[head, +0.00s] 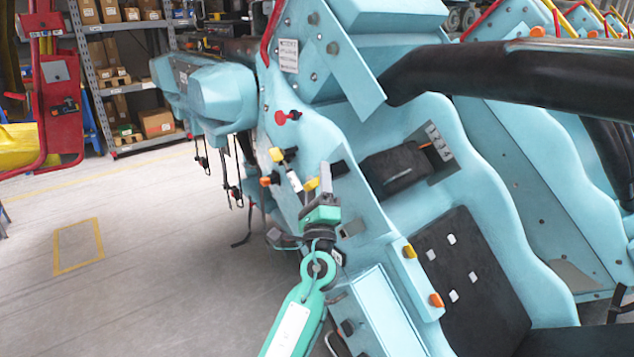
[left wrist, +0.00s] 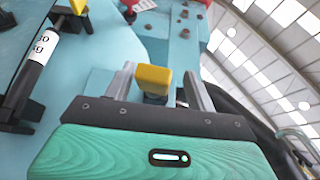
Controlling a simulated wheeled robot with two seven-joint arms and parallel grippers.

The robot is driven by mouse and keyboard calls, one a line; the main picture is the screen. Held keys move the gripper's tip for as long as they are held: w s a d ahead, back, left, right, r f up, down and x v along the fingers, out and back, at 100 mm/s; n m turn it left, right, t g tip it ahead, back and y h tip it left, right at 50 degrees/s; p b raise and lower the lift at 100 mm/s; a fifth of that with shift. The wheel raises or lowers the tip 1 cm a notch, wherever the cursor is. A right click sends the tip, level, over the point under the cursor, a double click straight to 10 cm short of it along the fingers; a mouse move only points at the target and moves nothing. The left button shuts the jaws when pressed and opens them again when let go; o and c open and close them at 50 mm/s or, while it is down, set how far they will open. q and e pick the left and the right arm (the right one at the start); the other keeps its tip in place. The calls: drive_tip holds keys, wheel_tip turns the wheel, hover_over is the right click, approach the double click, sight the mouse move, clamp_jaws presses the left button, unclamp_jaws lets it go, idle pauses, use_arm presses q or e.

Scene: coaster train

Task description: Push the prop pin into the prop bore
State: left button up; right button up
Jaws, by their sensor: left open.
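My left gripper (head: 316,188) is open in front of the light-blue side panel of the train. A yellow knob (head: 311,185) stands between its fingers. In the left wrist view this yellow knob (left wrist: 153,78) shows between the two grey fingers, nearer the left one, with a gap on its right. It looks like the head of the prop pin; its shaft is hidden. A white-labelled cylinder (head: 294,179) with a yellow end knob (head: 276,154) is up and left of the gripper. The prop bore cannot be made out. My right gripper is not in view.
A thick black bar (head: 500,68) crosses the upper right. A black seat pad (head: 470,280) is lower right. Open floor (head: 150,260) lies left.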

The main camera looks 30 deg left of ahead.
use_arm(q)
drive_tip(key=b+v, duration=0.6)
drive_tip(key=v, duration=0.7)
drive_tip(key=shift+s+d+f, duration=0.15)
drive_tip(key=shift+s+f, duration=0.05)
drive_tip(key=shift+s, duration=0.1)
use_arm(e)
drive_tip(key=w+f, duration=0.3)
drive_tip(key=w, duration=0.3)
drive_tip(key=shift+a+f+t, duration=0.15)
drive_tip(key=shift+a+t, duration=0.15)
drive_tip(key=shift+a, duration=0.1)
use_arm(q)
drive_tip(key=shift+f, duration=0.1)
